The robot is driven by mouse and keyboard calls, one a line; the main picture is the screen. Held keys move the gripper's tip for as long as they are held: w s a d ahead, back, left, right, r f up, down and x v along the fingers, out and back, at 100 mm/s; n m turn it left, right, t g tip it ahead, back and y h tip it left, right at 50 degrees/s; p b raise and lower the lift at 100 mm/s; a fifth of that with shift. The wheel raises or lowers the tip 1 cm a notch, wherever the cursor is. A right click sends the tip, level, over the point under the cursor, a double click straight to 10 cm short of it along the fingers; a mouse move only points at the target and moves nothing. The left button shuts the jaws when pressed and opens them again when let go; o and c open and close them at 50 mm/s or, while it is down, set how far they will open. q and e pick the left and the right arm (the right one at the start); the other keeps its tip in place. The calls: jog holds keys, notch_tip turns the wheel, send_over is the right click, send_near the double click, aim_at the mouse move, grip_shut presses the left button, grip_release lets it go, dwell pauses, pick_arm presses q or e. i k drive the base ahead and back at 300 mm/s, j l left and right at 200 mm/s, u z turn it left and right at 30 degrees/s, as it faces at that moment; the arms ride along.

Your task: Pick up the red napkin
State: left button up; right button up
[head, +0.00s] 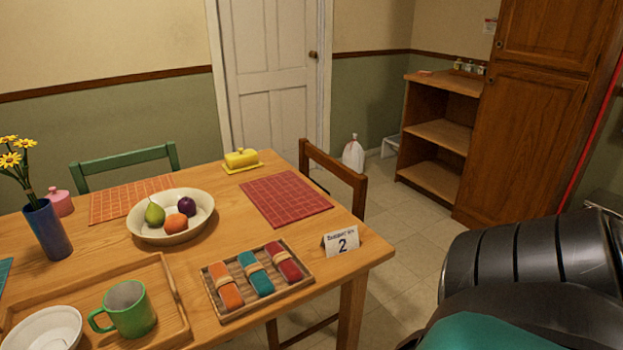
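The red napkin (284,264) is rolled with a tan band around it. It lies in a small wooden tray (242,308) on the table, at the right end of a row. A teal napkin (261,281) lies to its left, and an orange napkin (230,294) lies left of that. Neither of my grippers shows in the head view. A large dark, rounded shape fills the lower right corner and may be part of my own arm.
The wooden table (225,250) holds a fruit bowl (171,217), a green mug (127,309), a white card marked 2 (342,242), a red placemat (285,198), a yellow butter dish (241,159) and a flower vase (50,226). Chairs stand at the table. Floor right of it looks clear.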

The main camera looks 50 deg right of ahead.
aim_at(282, 261)
jog(key=z, duration=1.4)
